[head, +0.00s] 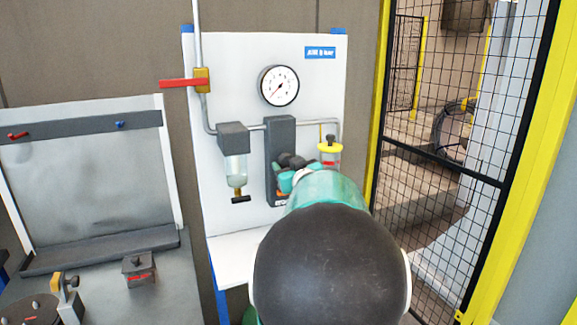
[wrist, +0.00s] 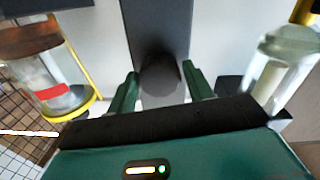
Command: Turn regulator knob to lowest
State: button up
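The regulator is a dark grey upright block (head: 281,137) on a white panel, below a round white gauge (head: 279,86). Its body also shows in the wrist view (wrist: 157,25). The dark round regulator knob (wrist: 161,75) sits between the green fingers of my gripper (wrist: 161,84). The fingers stand open on either side of the knob, and I cannot tell whether they touch it. In the head view my gripper (head: 290,172) is at the lower part of the regulator, and my arm and gripper hide the knob. The gauge needle points to the lower left.
A filter bowl (head: 236,167) hangs left of the regulator and a yellow-topped lubricator bowl (head: 329,152) is close on the right. A red valve lever (head: 183,82) sticks out at the panel's left. A yellow-framed mesh fence (head: 450,130) stands to the right.

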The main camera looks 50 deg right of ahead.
jog(key=c, duration=0.6)
jog(key=shift+n, duration=0.4)
jog(key=n, duration=2.4)
jog(key=shift+s+d+n+t+y, duration=0.1)
jog(key=shift+n+t+y, duration=0.2)
jog(key=shift+n, duration=0.1)
jog(key=o, duration=1)
